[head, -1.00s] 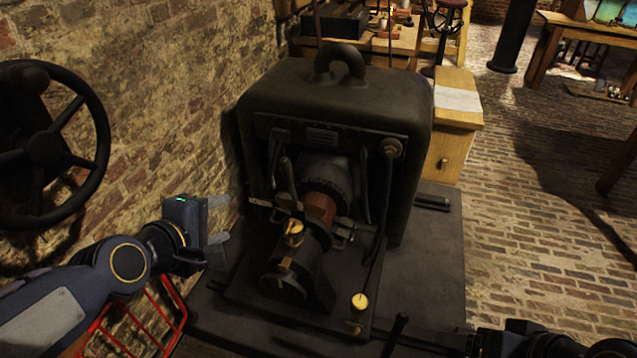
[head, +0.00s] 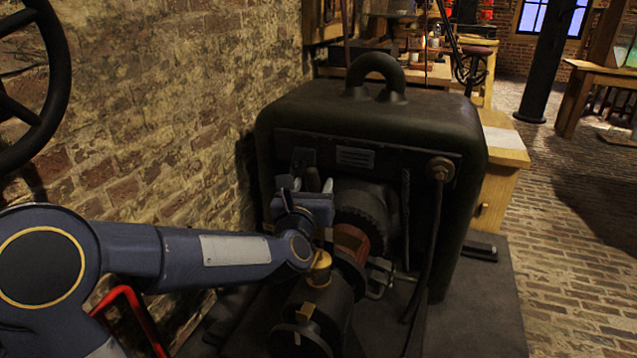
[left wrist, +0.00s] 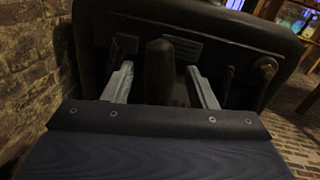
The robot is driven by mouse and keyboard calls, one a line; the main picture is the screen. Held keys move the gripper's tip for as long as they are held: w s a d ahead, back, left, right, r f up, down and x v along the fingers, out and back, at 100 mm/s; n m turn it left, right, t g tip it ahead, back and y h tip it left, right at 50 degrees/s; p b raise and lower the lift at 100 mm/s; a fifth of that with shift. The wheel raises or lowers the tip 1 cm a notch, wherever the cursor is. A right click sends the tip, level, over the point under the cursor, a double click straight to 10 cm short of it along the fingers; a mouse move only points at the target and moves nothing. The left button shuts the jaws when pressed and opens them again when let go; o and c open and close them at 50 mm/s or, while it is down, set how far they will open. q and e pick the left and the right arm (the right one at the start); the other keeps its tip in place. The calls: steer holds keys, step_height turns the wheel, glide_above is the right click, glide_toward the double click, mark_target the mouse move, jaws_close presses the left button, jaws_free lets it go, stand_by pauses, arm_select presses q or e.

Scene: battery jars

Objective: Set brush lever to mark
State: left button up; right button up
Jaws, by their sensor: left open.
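The brush lever (head: 313,176) is a dark, round-ended handle standing up at the left of the commutator on the black machine. My left gripper (head: 312,186) is open at the lever, with a pale finger on each side of it. In the left wrist view the lever (left wrist: 158,72) stands upright between the two fingers of my left gripper (left wrist: 160,70), with a gap visible on both sides. The lever's lower part is hidden by my gripper. I cannot make out the mark; my gripper and arm cover that side of the machine.
The machine's black housing (head: 375,115) with its lifting ring stands close behind the gripper. A brass cup (head: 320,270) sits just below my left wrist. The brick wall (head: 170,120) and a spoked handwheel (head: 40,90) are at the left. Open brick floor (head: 570,270) lies at the right.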

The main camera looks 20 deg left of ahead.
arm_select(q)
steer(key=shift+x, duration=1.85)
